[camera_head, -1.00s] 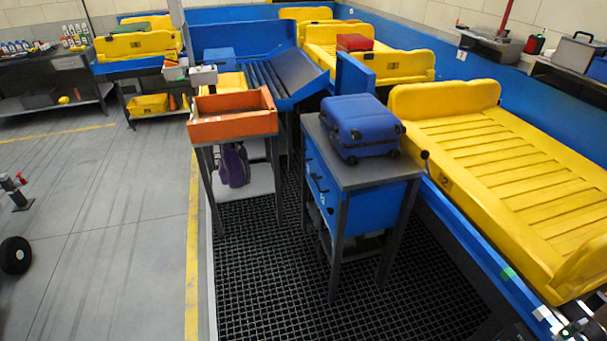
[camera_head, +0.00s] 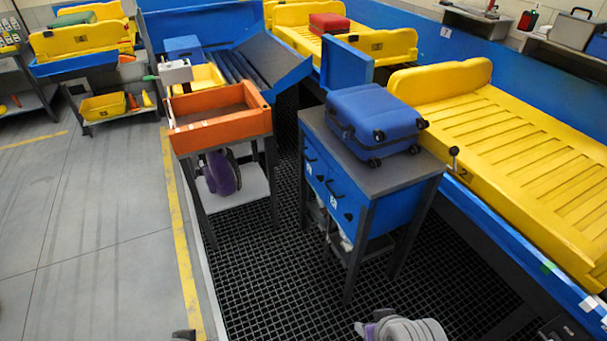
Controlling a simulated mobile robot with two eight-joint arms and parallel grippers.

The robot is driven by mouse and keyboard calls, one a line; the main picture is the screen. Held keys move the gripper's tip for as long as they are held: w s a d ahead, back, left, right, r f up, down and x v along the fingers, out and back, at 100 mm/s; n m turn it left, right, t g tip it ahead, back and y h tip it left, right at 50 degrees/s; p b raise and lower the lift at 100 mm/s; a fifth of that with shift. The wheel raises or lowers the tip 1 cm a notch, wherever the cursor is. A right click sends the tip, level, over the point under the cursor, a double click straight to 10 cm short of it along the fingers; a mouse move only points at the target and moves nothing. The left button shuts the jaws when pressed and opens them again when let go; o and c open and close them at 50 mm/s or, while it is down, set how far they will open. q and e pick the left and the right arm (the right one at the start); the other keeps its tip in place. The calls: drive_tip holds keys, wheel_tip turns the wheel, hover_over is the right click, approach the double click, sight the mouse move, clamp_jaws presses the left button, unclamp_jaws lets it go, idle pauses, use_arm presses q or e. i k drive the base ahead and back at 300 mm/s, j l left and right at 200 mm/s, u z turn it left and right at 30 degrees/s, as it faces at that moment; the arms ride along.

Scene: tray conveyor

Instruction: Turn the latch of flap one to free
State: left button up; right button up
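A blue cabinet (camera_head: 330,190) with a dark grey top stands in the middle. Its left-facing side carries small white marks and black handle-like parts (camera_head: 331,188). The marks are too small to read surely, so I cannot tell which part is the latch of flap one or how it is turned. A grey ribbed part (camera_head: 415,330), probably of my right arm, shows at the bottom edge. It is apart from the cabinet, and its fingers cannot be made out. A dark tip at the bottom left is too cut off to name. I cannot see my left gripper.
A blue suitcase (camera_head: 374,123) lies on the cabinet top. An orange tray (camera_head: 222,131) on a stand is to the left. A yellow slatted conveyor tray (camera_head: 510,150) is at the right, with a black-knobbed lever (camera_head: 453,153) beside it. The dark grating (camera_head: 270,285) in front is clear.

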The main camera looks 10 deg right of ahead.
sight(315, 164)
drive_tip(key=i+j, duration=0.2)
drive_tip(key=j, duration=0.15)
drive_tip(key=i+j, duration=0.2)
drive_tip(key=i+j+z, duration=0.1)
drive_tip(key=j, duration=0.35)
drive_tip(key=i+j, duration=0.45)
drive_tip(key=j, duration=0.25)
